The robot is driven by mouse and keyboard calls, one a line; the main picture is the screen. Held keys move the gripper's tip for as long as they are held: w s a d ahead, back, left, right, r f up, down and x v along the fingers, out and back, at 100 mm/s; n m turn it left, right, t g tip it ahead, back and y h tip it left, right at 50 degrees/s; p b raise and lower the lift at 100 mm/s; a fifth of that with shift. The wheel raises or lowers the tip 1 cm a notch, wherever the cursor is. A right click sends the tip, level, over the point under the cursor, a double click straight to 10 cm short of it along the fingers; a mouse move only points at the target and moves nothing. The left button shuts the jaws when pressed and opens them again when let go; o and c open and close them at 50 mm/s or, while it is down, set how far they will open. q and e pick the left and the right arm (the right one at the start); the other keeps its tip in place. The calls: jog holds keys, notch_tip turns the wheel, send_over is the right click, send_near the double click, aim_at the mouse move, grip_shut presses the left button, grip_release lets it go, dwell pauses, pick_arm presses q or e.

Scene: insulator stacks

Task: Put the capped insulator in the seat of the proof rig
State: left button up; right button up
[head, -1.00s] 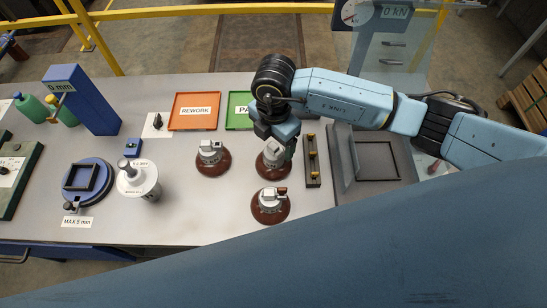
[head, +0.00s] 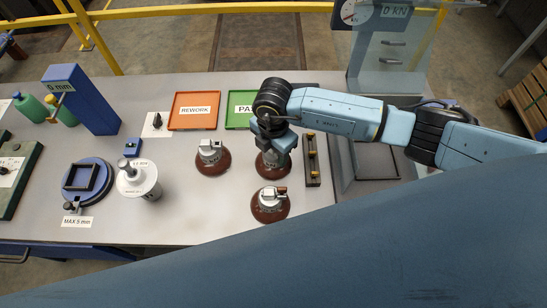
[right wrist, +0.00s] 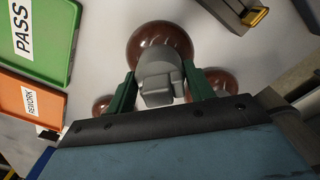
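Three brown disc insulators with grey metal caps stand on the table: one at the left (head: 212,164), one in the middle (head: 270,168) and one at the front (head: 270,212), with a small red mark on its cap. My right gripper (right wrist: 160,72) is over the middle insulator, its green fingers on either side of the grey cap (right wrist: 158,78). The fingers look spread, with narrow gaps beside the cap; contact is not clear. The proof rig (head: 385,50), with a dial and a 0 kN display, stands at the back right. My left gripper is out of view.
An orange REWORK tray (head: 193,127) and green PASS tray (head: 238,123) lie behind the insulators. A dark block with brass pegs (head: 312,178) stands close right of the middle insulator.

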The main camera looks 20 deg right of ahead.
grip_shut()
jog(key=shift+w+r, duration=0.1)
jog(key=shift+r, duration=0.05)
